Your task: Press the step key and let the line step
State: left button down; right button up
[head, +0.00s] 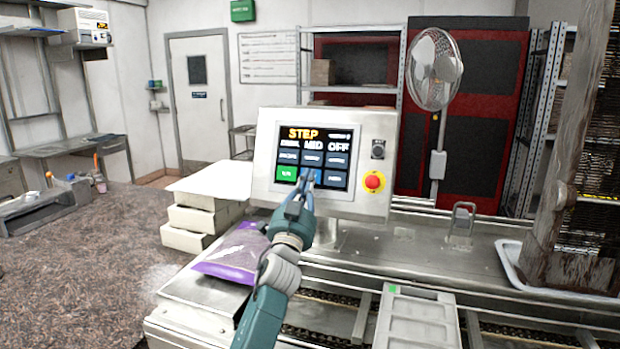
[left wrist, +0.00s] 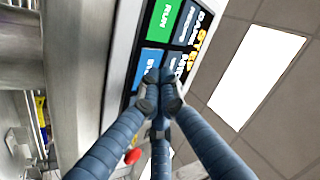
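The control panel (head: 262,180) stands on the line's metal bed, its dark screen (head: 325,143) reading STEP in orange at the top. The step key (head: 319,177) is a light-blue key in the bottom row, right of the green RUN key (head: 286,173). My left gripper (head: 304,178) is in front of these keys, fingers together and empty. In the left wrist view, the shut fingertips (left wrist: 158,78) overlap the lower part of the blue key (left wrist: 149,62), hiding some of its label. I cannot tell whether they touch it. My right gripper is out of view.
A red stop button (head: 374,181) and a black switch (head: 378,149) sit right of the screen. White boxes (head: 195,218) are stacked at left; a fan (head: 434,70) stands behind. A pale mould (head: 417,318) is at front.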

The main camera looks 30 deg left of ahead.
pick_arm(q)
jog(key=shift+s, duration=0.1)
jog(key=shift+s+d+r+p, duration=0.2)
jog(key=shift+s+p, duration=0.15)
jog(key=shift+p, duration=0.15)
jog(key=shift+s, duration=0.2)
jog(key=s+p, duration=0.1)
jog(key=s+r+p, duration=0.1)
jog(key=s, duration=0.1)
jog(key=s+d+p, duration=0.1)
jog(key=shift+s+r, duration=0.25)
jog(key=shift+r, duration=0.05)
